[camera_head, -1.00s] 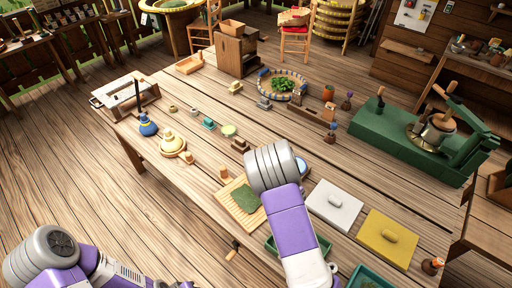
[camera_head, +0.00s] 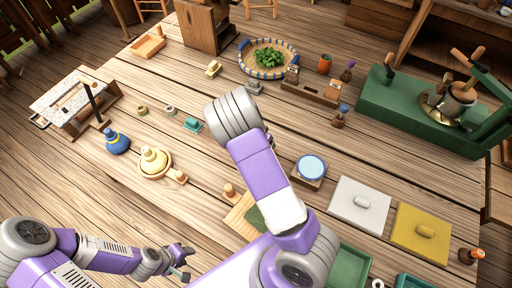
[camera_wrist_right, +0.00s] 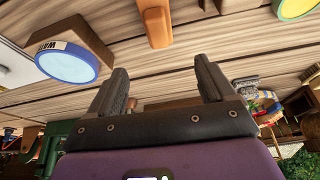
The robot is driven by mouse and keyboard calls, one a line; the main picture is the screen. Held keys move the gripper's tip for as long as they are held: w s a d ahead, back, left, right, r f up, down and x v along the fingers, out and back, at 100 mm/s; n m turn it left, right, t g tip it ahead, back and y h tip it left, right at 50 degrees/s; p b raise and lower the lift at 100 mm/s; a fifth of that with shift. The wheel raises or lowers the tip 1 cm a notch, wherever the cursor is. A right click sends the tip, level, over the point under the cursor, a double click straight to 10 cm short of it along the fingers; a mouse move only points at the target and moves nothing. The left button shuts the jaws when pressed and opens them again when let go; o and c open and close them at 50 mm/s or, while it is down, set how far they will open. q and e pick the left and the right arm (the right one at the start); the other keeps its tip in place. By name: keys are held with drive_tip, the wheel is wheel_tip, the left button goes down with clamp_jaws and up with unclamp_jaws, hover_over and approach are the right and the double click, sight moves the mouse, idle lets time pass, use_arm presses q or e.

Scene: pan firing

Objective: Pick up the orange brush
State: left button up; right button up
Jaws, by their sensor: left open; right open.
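I cannot tell for sure which item is the orange brush. An orange-handled item with a dark end (camera_head: 472,255) stands at the table's lower right in the head view. In the right wrist view an orange-brown piece (camera_wrist_right: 155,22) lies on the wood ahead of my right gripper (camera_wrist_right: 163,82), which is open with nothing between its fingers. That gripper is hidden behind my arm in the head view. My left gripper (camera_head: 186,262) is open and empty, low at the left of the table, apart from any item.
A blue-topped water pot (camera_head: 311,167) also shows in the wrist view (camera_wrist_right: 67,62). White (camera_head: 350,219) and yellow (camera_head: 412,246) lidded slabs lie at right. A green bench (camera_head: 405,113) is far right.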

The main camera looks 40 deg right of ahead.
wheel_tip(320, 180, down, 7)
drive_tip(key=b, duration=0.6)
drive_tip(key=shift+w, duration=0.1)
drive_tip(key=shift+d+f, duration=0.15)
drive_tip(key=x, duration=0.6)
drive_tip(key=shift+d+f, duration=0.25)
drive_tip(key=shift+f, duration=0.1)
drive_tip(key=c, duration=1.5)
wheel_tip(320, 180, up, 10)
drive_tip(key=shift+r, duration=0.1)
drive_tip(key=o, duration=0.7)
clamp_jaws()
